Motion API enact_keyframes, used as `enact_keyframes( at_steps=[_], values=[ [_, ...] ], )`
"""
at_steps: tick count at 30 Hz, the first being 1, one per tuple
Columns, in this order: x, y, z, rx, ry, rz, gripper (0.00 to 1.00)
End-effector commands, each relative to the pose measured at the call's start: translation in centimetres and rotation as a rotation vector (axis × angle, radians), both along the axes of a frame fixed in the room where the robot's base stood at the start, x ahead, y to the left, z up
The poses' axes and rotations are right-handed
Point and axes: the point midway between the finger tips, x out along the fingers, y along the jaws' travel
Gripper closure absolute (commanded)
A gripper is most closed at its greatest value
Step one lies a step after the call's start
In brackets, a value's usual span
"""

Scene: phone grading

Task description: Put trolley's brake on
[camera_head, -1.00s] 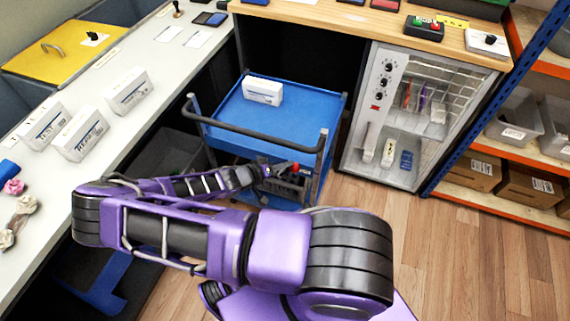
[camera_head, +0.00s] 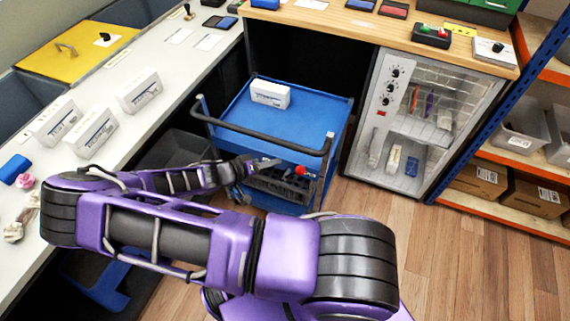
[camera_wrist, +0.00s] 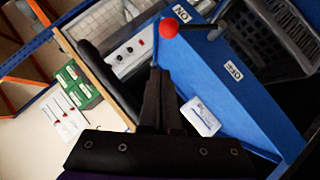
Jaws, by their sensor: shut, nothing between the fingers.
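The blue trolley (camera_head: 305,110) stands between the white counter and the wooden bench. Its brake lever has a red knob (camera_head: 301,170) low on the near side. In the wrist view the red knob (camera_wrist: 169,28) is on a dark arm beside the blue panel (camera_wrist: 205,50), which bears an ON label (camera_wrist: 181,13) and an OFF label (camera_wrist: 233,71). The knob is nearer the ON label in the picture. My gripper (camera_head: 272,162) is shut and empty, just left of the knob. In the wrist view my gripper's fingertips (camera_wrist: 160,76) appear below the knob, apart from it.
A white box (camera_head: 270,94) lies on the trolley's top tray, behind a dark handle bar (camera_head: 265,135). A glass-fronted cabinet (camera_head: 420,125) stands to the right. The white counter (camera_head: 150,65) is on the left. Wooden floor (camera_head: 450,260) is open at the right front.

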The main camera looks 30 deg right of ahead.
Motion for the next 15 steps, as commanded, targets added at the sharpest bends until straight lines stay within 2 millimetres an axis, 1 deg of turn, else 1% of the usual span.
enact_keyframes(
  at_steps=[1, 6, 10, 15],
  values=[
    [-0.1, 1.1, 0.5, 0.003, -0.001, 0.005, 1.00],
    [-0.7, 3.4, 1.8, 0.000, 0.000, 0.003, 1.00],
    [-0.9, 4.3, 2.4, 0.001, 0.001, 0.001, 1.00],
    [-1.0, 4.6, 2.5, 0.000, 0.001, 0.000, 1.00]
  ],
)
